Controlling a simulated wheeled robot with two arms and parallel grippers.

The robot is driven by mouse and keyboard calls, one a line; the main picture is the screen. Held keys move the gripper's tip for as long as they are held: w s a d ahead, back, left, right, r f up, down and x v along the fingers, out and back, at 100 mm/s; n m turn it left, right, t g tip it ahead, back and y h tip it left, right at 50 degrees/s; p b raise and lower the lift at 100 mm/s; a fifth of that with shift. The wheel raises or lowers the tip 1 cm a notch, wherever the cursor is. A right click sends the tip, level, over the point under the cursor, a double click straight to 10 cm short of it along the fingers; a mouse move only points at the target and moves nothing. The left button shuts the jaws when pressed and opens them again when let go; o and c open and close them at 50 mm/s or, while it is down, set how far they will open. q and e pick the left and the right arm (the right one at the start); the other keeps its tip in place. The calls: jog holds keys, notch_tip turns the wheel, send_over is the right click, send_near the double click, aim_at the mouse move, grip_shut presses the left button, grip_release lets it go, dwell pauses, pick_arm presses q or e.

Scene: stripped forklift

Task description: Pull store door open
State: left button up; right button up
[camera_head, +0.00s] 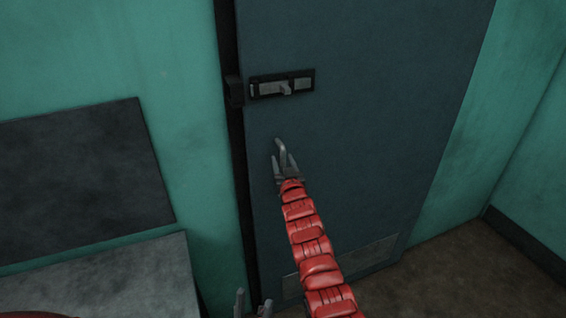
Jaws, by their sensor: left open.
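The dark blue-grey store door (370,130) fills the middle of the head view and looks closed in its frame. A slide bolt (283,86) with a small light knob sits on its upper left, beside a dark keeper (235,92) on the frame. I cannot tell whether the bolt reaches into the keeper. My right gripper (278,150), on a red segmented arm, is in front of the door below the bolt, apart from it and empty; its finger opening is unclear. My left gripper (253,300) is open and empty at the bottom edge, mostly cut off.
Teal walls stand on both sides of the door. A dark panel (75,175) and a grey surface (110,280) are at the left. A metal plate (375,256) is low on the door. Brown floor (465,275) is clear at the lower right.

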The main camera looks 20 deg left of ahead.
grip_shut()
dwell(1.2)
